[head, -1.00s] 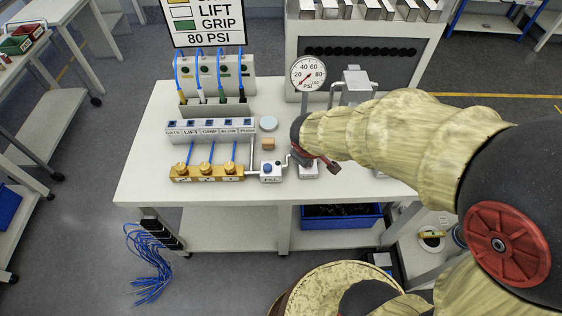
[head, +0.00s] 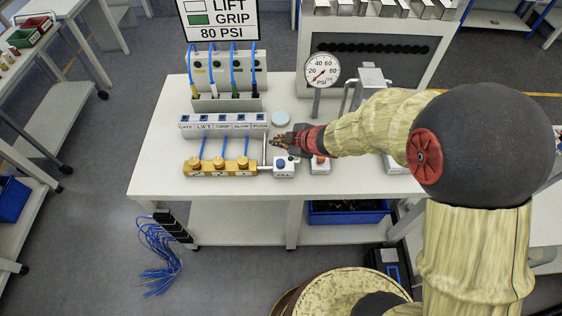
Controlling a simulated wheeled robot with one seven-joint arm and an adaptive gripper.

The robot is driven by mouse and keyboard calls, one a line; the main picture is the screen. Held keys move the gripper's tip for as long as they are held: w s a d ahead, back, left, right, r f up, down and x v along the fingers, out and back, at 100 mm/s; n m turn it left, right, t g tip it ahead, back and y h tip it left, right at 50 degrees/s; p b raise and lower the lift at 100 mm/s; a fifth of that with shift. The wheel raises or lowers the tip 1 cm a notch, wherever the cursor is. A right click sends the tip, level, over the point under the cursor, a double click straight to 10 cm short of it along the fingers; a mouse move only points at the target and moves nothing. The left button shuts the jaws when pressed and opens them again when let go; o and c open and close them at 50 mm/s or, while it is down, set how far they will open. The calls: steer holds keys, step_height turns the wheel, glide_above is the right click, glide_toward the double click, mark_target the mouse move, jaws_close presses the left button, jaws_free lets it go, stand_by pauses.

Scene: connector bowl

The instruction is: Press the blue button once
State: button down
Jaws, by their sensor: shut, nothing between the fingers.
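The blue button (head: 281,162) sits on top of a small white box (head: 285,172) labelled FILL, at the right end of the brass valve row. My gripper (head: 272,141) is just behind and above the button in the picture, its fingers pointing left. It is shut and empty. The button shows in front of it, and I see no contact between them. The exact height of the fingers above the table cannot be told.
A brass manifold (head: 220,168) with several knobs stands to the left. A labelled white socket block (head: 222,126) is behind it. A pressure gauge (head: 322,70) stands at the back. A white box with an orange-red button (head: 320,166) is just right. The front table strip is clear.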

steer(key=shift+f, duration=0.1)
steer(key=b, duration=0.8)
glide_above(279, 164)
step_height(279, 164, down, 8)
steer(key=shift+w+d+r, duration=0.1)
steer(key=shift+r, duration=0.15)
steer(key=shift+f, duration=0.55)
steer(key=shift+f, duration=0.1)
stand_by(0.4)
steer(key=shift+f+b, duration=0.35)
steer(key=shift+b, duration=0.05)
steer(key=shift+f+b, duration=0.35)
steer(key=shift+f, duration=0.2)
stand_by(0.6)
steer(key=shift+r, duration=0.1)
steer(key=shift+r+p, duration=0.95)
steer(key=shift+p, duration=0.1)
